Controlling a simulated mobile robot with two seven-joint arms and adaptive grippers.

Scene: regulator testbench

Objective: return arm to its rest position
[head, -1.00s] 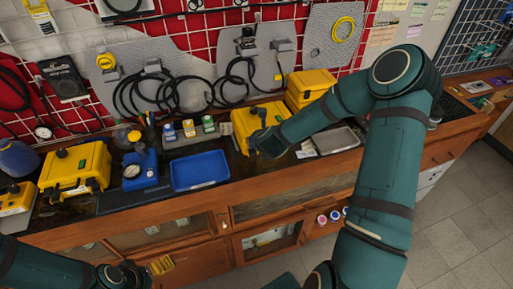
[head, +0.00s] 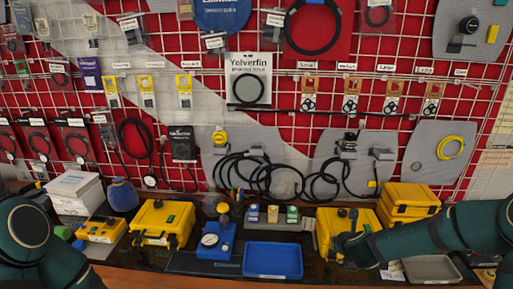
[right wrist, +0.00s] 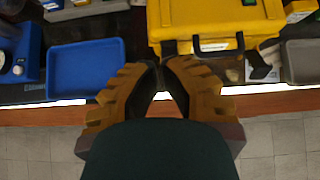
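My right arm comes in from the right in the head view. Its gripper (head: 350,246) is in front of the yellow case (head: 328,222) on the bench and partly covers it. In the right wrist view the fingers of this gripper (right wrist: 160,68) converge to nearly meeting tips with nothing between them. The tips are over the bench's front edge, between the blue tray (right wrist: 88,70) and the black-handled yellow case (right wrist: 218,22). Whether they touch the case is not clear. My left arm shows at the lower left of the head view; its gripper is out of frame.
The bench holds another yellow case (head: 163,222), a blue gauge unit (head: 215,240), stacked yellow cases (head: 410,200) and a grey tray (head: 432,268). A red wall with a white grid and hanging parts rises behind. Floor (right wrist: 270,140) is clear before the bench.

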